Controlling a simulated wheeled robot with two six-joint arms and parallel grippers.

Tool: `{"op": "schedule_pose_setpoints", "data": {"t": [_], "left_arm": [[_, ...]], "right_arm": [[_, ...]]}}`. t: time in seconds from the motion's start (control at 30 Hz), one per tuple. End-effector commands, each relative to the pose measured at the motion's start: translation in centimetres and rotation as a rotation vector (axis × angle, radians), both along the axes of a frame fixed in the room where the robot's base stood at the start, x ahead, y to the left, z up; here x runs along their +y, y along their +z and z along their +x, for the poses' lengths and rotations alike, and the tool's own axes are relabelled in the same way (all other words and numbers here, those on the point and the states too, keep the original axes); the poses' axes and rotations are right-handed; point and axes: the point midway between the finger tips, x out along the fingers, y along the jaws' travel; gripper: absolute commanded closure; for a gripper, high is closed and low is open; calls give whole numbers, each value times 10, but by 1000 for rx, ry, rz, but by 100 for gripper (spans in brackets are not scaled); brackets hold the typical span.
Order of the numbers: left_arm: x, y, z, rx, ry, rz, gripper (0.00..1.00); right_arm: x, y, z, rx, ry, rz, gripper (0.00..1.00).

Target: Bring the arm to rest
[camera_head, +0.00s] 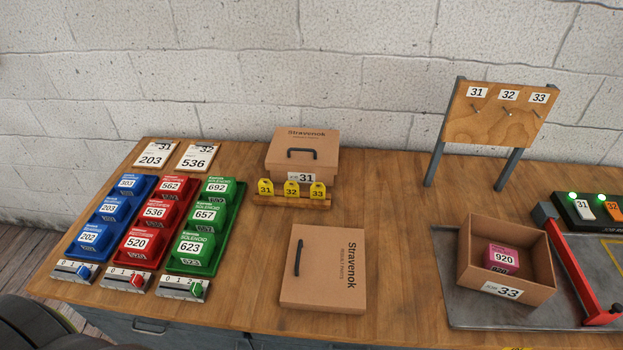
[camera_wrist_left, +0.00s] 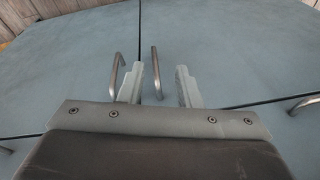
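In the left wrist view my left gripper (camera_wrist_left: 159,70) has its two pale fingers apart with nothing held between them. It faces a blue-grey cabinet front (camera_wrist_left: 230,50). A metal bar handle (camera_wrist_left: 155,72) shows between the fingers in the picture; I cannot tell how far beyond them it is. A second handle (camera_wrist_left: 116,75) shows just left of the left finger. In the head view only dark rounded parts, likely of my left arm, show at the lower left corner, below the bench edge. My right gripper is in neither view.
The wooden bench (camera_head: 400,280) holds blue (camera_head: 88,235), red (camera_head: 137,243) and green (camera_head: 191,249) bins. A closed carton (camera_head: 303,155), a lid (camera_head: 340,270), a hook board (camera_head: 500,112) and an open box 33 (camera_head: 468,266) with a pink part (camera_head: 503,256) stand rightward.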

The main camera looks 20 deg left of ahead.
Motion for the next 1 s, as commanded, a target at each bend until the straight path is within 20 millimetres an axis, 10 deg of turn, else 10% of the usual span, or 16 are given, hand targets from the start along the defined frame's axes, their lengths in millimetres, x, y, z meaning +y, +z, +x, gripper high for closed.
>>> {"op": "schedule_pose_setpoints", "data": {"t": [0.2, 0.5, 1.0], "left_arm": [[-3, -98, -43, 44, 1, -13, 69], [-10, -187, -114, 91, 0, -27, 69], [-14, -209, -145, 105, -3, -32, 69]], "right_arm": [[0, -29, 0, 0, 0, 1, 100], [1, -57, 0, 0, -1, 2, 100], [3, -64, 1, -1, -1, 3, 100]]}}
